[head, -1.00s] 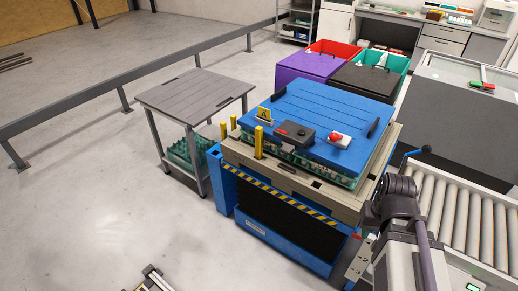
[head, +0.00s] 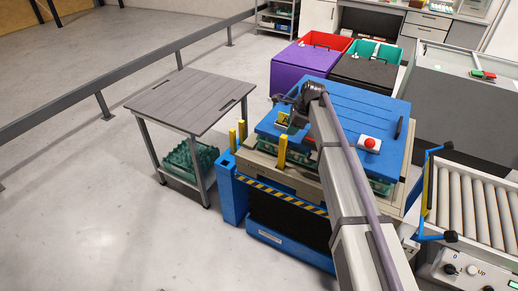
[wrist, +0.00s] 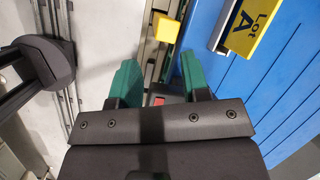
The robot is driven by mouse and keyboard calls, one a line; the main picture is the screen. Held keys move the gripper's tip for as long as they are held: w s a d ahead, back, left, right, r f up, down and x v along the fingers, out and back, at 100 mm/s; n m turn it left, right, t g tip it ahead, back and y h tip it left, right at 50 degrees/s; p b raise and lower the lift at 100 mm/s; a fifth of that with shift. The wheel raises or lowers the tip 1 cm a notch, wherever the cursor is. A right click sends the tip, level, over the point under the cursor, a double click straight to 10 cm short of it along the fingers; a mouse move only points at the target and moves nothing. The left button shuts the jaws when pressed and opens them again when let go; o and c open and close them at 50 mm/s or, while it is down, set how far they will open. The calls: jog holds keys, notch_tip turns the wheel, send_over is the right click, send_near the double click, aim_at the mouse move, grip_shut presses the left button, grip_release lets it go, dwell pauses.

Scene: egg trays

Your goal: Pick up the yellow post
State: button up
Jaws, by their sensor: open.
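A yellow post (head: 283,151) stands upright at the front edge of the machine, left of my arm. Two more yellow posts, one at the corner (head: 241,131) and one beside it (head: 232,139), stand further left. In the wrist view, a yellow post's square top (wrist: 167,28) shows ahead of my gripper (wrist: 158,60), roughly in line with the gap between the green fingers. My gripper is open and empty, and nothing touches its fingers. In the head view my arm hides part of the blue lid, and the fingers cannot be made out.
The blue lid (head: 360,105) carries a yellow "Lot A" sign (wrist: 250,28) and a red button on a white box (head: 369,146). A grey table (head: 190,98) with a green tray (head: 190,160) below stands left. A roller conveyor (head: 470,205) stands right. The floor at left is clear.

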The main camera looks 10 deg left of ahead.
aim_at(284, 137)
jog(key=f+m+b, duration=0.1)
jog(key=b, duration=0.1)
jog(key=a+f+m+b, duration=0.1)
jog(key=f+m, duration=0.1)
jog(key=w+f+m+b, duration=0.1)
jog(key=f+m+b, duration=0.1)
jog(key=shift+w+a+b, duration=0.1)
jog(key=shift+a+b, duration=0.15)
jog(key=shift+b, duration=0.05)
jog(key=shift+a+r, duration=0.1)
jog(key=b+x, duration=0.4)
jog(key=x, duration=0.1)
jog(key=shift+w+a+b, duration=0.15)
jog(key=shift+w+b, duration=0.05)
jog(key=shift+b, duration=0.2)
jog(key=shift+r+y, duration=0.1)
jog(key=shift+y, duration=0.2)
grip_shut()
